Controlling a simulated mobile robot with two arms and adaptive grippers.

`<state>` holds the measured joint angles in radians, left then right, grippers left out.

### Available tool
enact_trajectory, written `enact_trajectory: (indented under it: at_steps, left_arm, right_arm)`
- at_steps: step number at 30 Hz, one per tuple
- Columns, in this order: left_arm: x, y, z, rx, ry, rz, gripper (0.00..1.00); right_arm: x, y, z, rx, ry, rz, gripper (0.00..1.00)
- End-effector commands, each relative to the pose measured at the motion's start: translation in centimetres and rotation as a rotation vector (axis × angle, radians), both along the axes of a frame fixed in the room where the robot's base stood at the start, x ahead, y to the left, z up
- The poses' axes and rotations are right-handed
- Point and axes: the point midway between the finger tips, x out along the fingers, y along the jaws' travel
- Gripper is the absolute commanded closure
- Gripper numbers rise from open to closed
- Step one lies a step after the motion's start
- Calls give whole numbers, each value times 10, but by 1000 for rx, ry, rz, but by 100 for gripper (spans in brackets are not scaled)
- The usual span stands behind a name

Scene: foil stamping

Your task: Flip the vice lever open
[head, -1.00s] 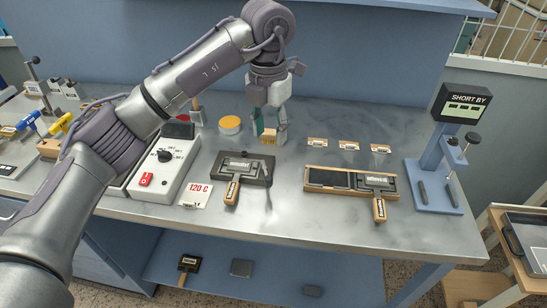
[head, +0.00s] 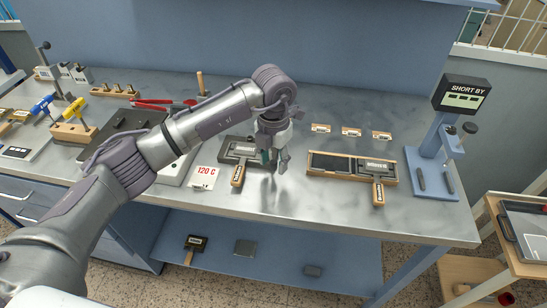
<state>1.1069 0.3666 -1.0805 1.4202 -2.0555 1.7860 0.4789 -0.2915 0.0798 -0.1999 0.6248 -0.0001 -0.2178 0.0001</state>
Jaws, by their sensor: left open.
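A dark grey type holder (head: 235,149) with a wooden handle (head: 238,176) lies on the metal bench, just right of the 120 C card. It looks like the vice, but its lever cannot be made out. My left gripper (head: 274,161) points down with its fingers apart, at the right end of this holder and partly covering it. I cannot tell whether a finger touches it. My right gripper is out of view.
Three small wooden blocks (head: 351,131) sit behind. A blue stand (head: 432,172) with a SHORT BY display (head: 462,94) is at the right. The bench front (head: 290,215) is clear.

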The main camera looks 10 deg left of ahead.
Motion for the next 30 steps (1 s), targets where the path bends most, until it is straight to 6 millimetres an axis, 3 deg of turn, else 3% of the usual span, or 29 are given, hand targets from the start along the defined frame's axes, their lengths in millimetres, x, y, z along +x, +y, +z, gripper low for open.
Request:
enact_trajectory:
  at_steps: [6, 15, 20, 30]
  left_arm:
    - [0, 0, -1, 0, 0, -1, 54]
    - [0, 0, 0, 0, 0, -1, 100]
    - [0, 1, -1, 1, -1, -11, 100]
    - [-3, 20, -4, 1, -4, -328, 100]
  right_arm:
    - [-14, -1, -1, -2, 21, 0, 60]
    - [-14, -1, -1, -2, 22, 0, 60]
    - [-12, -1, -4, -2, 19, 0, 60]
    - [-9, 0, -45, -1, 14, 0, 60]
